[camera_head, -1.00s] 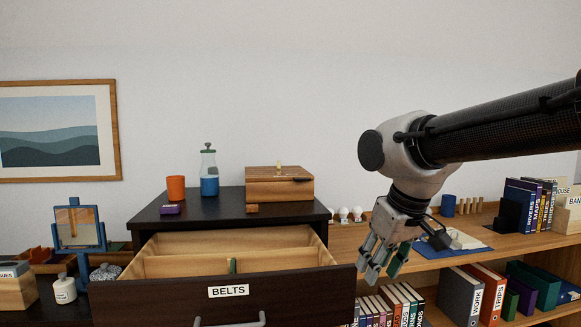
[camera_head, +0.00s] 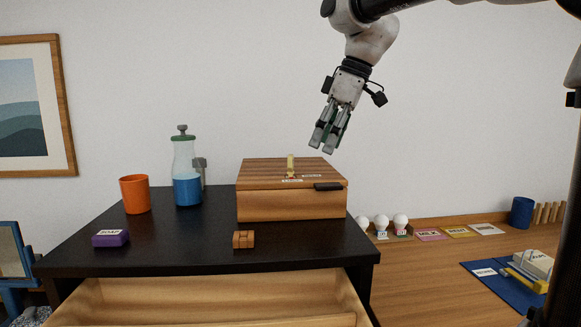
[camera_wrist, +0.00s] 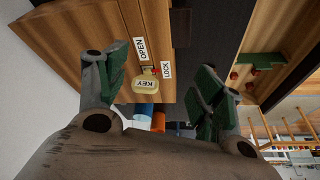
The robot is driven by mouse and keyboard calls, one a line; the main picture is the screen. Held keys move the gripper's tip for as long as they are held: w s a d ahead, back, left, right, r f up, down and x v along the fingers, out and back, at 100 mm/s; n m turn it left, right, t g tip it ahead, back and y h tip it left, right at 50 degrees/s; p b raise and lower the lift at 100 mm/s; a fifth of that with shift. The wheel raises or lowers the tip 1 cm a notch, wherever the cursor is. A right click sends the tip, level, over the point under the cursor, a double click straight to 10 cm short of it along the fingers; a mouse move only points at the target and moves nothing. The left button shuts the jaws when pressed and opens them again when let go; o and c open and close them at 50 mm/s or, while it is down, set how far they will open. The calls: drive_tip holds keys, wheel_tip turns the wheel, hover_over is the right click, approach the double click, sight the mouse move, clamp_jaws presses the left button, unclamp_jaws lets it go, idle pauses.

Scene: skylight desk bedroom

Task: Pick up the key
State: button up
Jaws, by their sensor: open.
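The key (camera_head: 291,165) is a small yellow piece standing upright on the lid of a closed wooden box (camera_head: 262,205). In the wrist view the key (camera_wrist: 147,84) carries a "KEY" label, beside "OPEN" and "LOCK" labels on the lid. My gripper (camera_head: 325,140) is above and to the right of the key in the head view, clear of the box. In the wrist view my gripper (camera_wrist: 160,80) has its green-padded fingers apart, with the key showing between them. Nothing is held.
The box stands on a dark cabinet top (camera_head: 180,240) with an orange cup (camera_head: 135,193), a blue-filled bottle (camera_head: 187,172), a purple block (camera_head: 110,238) and a small wooden block (camera_head: 243,239). An open drawer (camera_head: 220,300) juts out in front. White bulbs (camera_head: 381,222) stand to the right.

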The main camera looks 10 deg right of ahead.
sight(291, 161)
drive_tip(key=w+a+n, duration=0.1)
drive_tip(key=w+a, duration=0.1)
drive_tip(key=a, duration=0.1)
drive_tip(key=w+a+n, duration=0.1)
drive_tip(key=a, duration=0.1)
drive_tip(key=shift+w+a+r+n+g+y, duration=0.15)
drive_tip(key=shift+w+r+n+g+y, duration=0.15)
drive_tip(key=shift+w+r+g, duration=0.1)
drive_tip(key=x, duration=0.7)
drive_tip(key=shift+d+f, duration=0.1)
drive_tip(key=shift+d, duration=0.1)
drive_tip(key=c, duration=1)
